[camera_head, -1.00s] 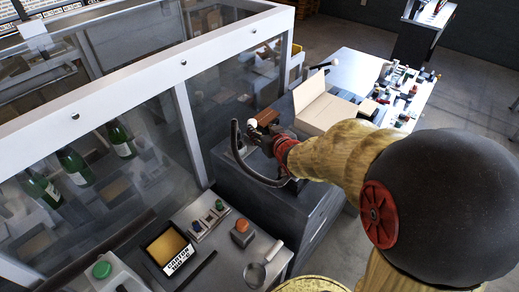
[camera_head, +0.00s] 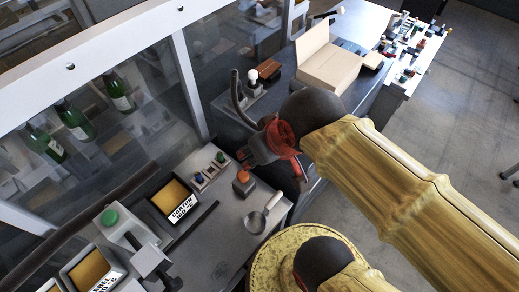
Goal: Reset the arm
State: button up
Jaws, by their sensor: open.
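My gripper (camera_head: 246,154) is a small dark shape at the end of my arm, left of the red wrist ring. It hangs over the gap between the dark cabinet and the grey worktop. I take it to be open, and I see nothing held in it. Its fingertips are small and partly hidden by the wrist. My arm is bent, with a dark round joint just behind the wrist.
A glass-walled machine holds green bottles (camera_head: 118,92) at left. The grey worktop (camera_head: 225,225) carries a labelled bin (camera_head: 182,209), an orange button (camera_head: 242,177) and a round-ended metal tool (camera_head: 257,222). An open cardboard box (camera_head: 328,68) stands on the cabinet.

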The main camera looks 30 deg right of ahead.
notch_tip(320, 180, down, 7)
jog(key=b, duration=0.7)
